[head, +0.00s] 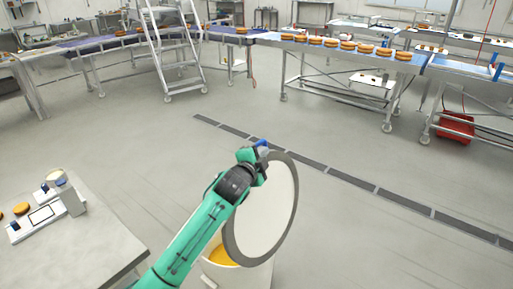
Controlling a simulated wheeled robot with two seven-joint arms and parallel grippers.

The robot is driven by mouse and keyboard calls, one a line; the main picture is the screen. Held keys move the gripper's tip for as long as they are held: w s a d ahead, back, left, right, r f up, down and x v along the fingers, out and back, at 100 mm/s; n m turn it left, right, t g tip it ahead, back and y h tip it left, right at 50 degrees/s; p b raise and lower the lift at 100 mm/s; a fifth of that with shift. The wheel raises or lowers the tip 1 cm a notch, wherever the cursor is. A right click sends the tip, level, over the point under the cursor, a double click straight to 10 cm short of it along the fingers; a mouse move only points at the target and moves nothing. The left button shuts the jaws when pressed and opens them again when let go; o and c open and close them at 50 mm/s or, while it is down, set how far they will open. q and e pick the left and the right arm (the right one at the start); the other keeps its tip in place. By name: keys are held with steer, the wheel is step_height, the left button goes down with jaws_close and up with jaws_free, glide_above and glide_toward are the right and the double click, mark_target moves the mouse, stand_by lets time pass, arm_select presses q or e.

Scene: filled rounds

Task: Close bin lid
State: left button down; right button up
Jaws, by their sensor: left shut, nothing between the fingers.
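The bin (250,277) stands on the floor at the bottom centre of the head view, with something orange-yellow inside it. Its round lid (266,215), white with a grey rim, is tilted steeply up, so the bin's mouth is partly uncovered. My left arm reaches in from the bottom left, across the left part of the lid and bin. My left gripper (262,146) is at the lid's upper edge, shut and with nothing held. I cannot tell whether it touches the rim. My right gripper is not in view.
A table (112,222) with a scale (45,216) and orange rounds stands at the left. Conveyors (345,57) carrying rounds run across the back, with a step ladder (178,50) and a red crate (456,126). The floor right of the bin is clear, crossed by a drain strip (310,167).

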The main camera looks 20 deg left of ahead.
arm_select(q)
steer(key=w+a, duration=0.1)
steer(key=w+a+f+p, duration=0.2)
steer(key=shift+w+a, duration=0.1)
steer(key=shift+w, duration=0.25)
